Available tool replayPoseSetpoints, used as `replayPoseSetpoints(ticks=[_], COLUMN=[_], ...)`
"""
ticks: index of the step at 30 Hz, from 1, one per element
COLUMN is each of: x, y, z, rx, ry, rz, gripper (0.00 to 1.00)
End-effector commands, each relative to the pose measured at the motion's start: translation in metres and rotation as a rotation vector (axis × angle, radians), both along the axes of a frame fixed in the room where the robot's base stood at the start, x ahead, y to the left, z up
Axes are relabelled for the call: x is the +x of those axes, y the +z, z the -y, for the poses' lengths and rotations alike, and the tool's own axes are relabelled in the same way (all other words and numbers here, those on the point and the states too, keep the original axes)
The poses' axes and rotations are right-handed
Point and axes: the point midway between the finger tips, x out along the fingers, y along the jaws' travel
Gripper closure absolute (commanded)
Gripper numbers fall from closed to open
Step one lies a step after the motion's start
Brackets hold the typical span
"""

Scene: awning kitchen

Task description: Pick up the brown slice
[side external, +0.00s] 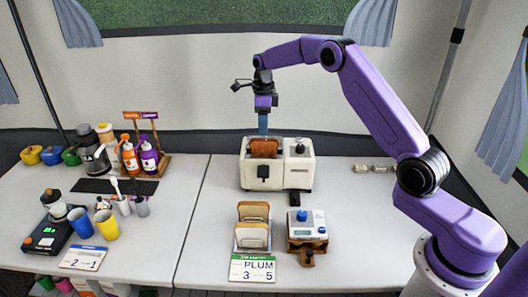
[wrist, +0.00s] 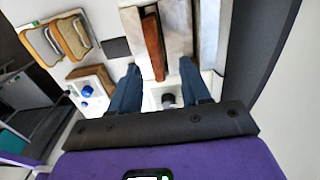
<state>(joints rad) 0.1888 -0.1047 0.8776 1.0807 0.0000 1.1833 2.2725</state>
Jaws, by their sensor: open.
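The brown slice (side external: 264,147) stands upright in the cream toaster (side external: 250,175), its upper part showing above the slot. In the wrist view, the brown slice (wrist: 152,45) is a long reddish-brown strip in the toaster's slot. My gripper (side external: 263,132) is above the toaster, pointing down, with its blue fingers just over the slice. In the wrist view, my gripper (wrist: 159,66) is open, one finger to each side of the slice's line, and nothing is held. The slice's lower part is hidden inside the toaster.
A small device with a blue knob (side external: 306,222) stands right of the rack. Bottles (side external: 140,158) and cups (side external: 106,224) are at left. The table's right part is mostly clear.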

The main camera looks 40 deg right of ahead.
Motion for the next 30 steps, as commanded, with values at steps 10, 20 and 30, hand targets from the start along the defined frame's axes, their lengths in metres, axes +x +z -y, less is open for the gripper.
replayPoseSetpoints(ticks=[10, 20, 30], x=[-0.005, -0.01, -0.01], y=[-0.026, -0.064, -0.066], z=[0.0, -0.001, -0.001], rx=[0.001, 0.0, 0.0], ry=[0.001, 0.0, 0.001], rz=[-0.004, -0.001, 0.0], gripper=[0.53, 0.53, 0.76])
